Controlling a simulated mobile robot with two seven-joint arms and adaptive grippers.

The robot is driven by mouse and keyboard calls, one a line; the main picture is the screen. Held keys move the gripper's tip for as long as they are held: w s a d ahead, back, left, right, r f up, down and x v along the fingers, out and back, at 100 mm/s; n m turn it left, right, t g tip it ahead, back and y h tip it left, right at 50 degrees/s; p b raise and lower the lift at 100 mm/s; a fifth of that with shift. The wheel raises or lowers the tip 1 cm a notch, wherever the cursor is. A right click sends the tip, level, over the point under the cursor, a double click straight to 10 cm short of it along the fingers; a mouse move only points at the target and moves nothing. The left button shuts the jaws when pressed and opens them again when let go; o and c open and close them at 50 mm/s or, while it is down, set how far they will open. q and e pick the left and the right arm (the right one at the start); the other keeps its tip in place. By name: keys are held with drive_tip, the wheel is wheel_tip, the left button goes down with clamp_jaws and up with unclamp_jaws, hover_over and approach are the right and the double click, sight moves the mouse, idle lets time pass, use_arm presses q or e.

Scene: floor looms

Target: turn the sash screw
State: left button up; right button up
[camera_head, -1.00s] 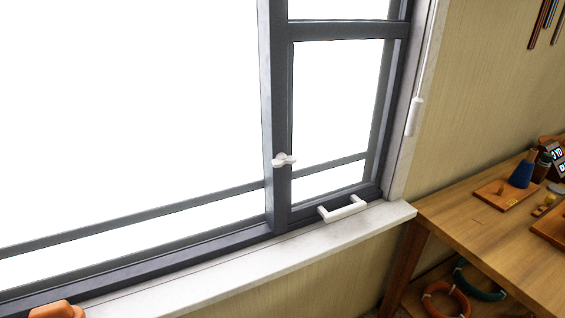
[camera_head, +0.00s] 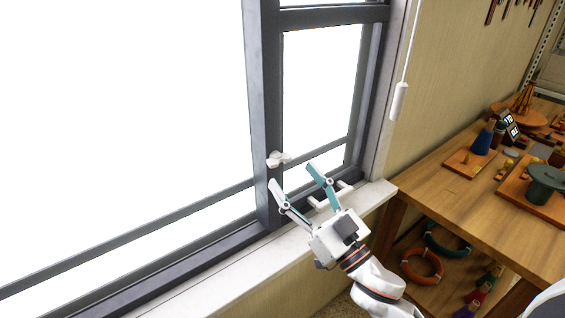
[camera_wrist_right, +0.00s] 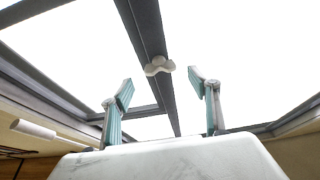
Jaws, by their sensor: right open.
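The sash screw (camera_head: 278,159) is a small white winged knob on the dark grey window post. It also shows in the right wrist view (camera_wrist_right: 159,66), above and between the two fingers. My right gripper (camera_head: 294,176) is open and empty, with its fingers pointing up towards the screw from just below. The fingers look apart from the screw in both views. In the right wrist view the gripper (camera_wrist_right: 158,90) has its teal-padded fingers spread wide. My left gripper is not in view.
A white sash handle (camera_head: 343,187) sits low on the frame, partly behind my right gripper. The white sill (camera_head: 240,268) runs below the window. A wooden workbench (camera_head: 440,185) with several items stands at right. A white cord weight (camera_head: 399,101) hangs beside the window.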

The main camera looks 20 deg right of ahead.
sight(279, 159)
drive_tip(key=x, duration=0.4)
drive_tip(key=shift+w+a+p, duration=0.1)
drive_tip(key=shift+w+p, duration=0.15)
drive_tip(key=shift+p, duration=0.15)
drive_tip(key=c, duration=1.1)
